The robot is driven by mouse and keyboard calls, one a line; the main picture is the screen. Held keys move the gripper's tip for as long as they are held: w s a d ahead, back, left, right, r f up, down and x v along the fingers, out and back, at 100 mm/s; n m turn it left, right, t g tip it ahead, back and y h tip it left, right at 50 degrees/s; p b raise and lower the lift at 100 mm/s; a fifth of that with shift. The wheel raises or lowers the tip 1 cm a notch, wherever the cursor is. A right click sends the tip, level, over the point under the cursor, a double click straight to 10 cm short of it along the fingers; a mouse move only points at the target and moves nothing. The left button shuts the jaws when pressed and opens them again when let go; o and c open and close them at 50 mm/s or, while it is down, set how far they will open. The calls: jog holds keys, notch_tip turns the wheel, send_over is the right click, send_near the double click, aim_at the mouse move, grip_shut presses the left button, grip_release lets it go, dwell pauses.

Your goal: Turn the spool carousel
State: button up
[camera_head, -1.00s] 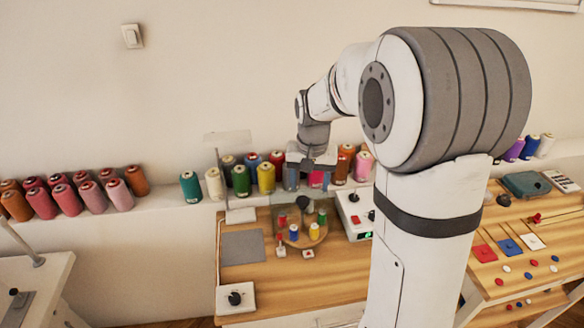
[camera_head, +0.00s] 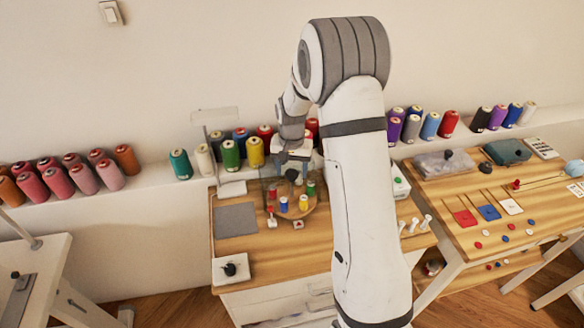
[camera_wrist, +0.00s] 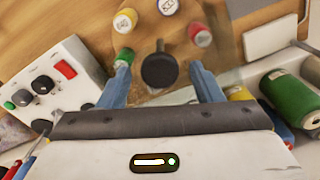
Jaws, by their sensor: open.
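The spool carousel (camera_head: 312,214) is a round wooden disc with small red, blue, yellow and green spools around a black central knob (camera_wrist: 159,70). It stands on the wooden table in the head view. The wrist view looks down on the carousel (camera_wrist: 205,64). My gripper (camera_head: 291,165) is above the carousel. In the wrist view my gripper (camera_wrist: 160,72) is open, with one blue-grey finger left of the knob and one right of it. I cannot tell whether the fingers are down at knob height or touch it. A green spool (camera_wrist: 124,57) lies close to the left fingertip.
A control box (camera_wrist: 57,88) with a red switch and black knobs stands beside the carousel. Large thread cones (camera_head: 229,155) line the wall ledge behind. A grey mat (camera_head: 235,220) and a box with a dial (camera_head: 231,268) sit at the table's left.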

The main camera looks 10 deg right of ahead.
jog(key=shift+f, duration=0.15)
jog(key=shift+c, duration=0.5)
grip_shut()
jog(key=shift+d, duration=0.15)
jog(key=shift+a, duration=0.25)
